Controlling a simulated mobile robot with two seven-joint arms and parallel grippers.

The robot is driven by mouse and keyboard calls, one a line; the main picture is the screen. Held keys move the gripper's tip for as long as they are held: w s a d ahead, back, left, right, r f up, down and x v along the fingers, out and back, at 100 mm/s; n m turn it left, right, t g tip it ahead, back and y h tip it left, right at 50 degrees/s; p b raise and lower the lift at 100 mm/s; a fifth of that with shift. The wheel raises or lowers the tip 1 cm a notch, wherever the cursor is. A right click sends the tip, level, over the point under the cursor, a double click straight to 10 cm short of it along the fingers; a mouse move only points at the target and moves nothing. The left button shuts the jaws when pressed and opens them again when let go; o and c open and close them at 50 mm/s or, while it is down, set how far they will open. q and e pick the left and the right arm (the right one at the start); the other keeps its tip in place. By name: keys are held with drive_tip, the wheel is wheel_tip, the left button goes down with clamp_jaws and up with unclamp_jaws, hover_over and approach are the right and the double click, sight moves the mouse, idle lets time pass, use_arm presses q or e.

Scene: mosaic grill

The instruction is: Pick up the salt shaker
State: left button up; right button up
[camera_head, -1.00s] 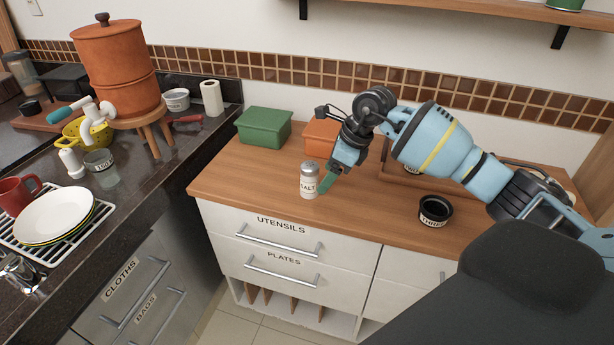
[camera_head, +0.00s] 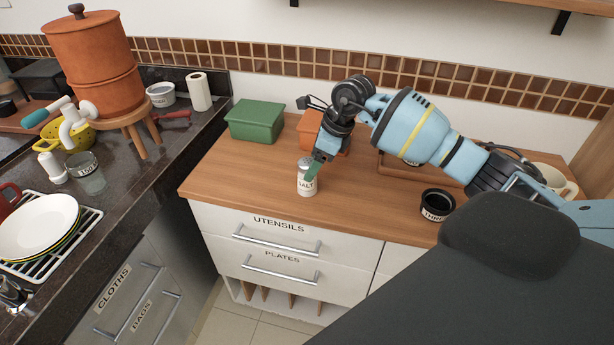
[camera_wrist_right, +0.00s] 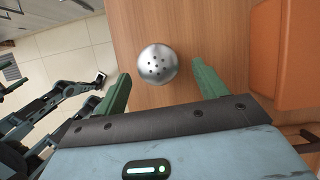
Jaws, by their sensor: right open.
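The salt shaker (camera_head: 306,184) stands upright on the wooden counter near its front edge, with a white body, a label reading SALT and a metal top. In the right wrist view its perforated round top (camera_wrist_right: 157,64) shows just beyond and between the two green fingertips. My right gripper (camera_head: 314,168) is open at the shaker, its fingers (camera_wrist_right: 155,80) spread to either side with clear gaps. In the head view a green finger covers part of the shaker's upper right.
A green box (camera_head: 256,120) and an orange box (camera_head: 309,128) stand behind the shaker. A black labelled pot (camera_head: 437,205) stands to the right. The counter's front edge is close to the shaker. Wood left of the shaker is clear.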

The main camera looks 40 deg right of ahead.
drive_tip(key=shift+x, duration=2.6)
use_arm(q)
drive_tip(key=shift+w+r, duration=0.45)
use_arm(e)
drive_tip(key=c, duration=1.1)
drive_tip(key=shift+r, duration=0.1)
drive_tip(key=shift+c, duration=0.2)
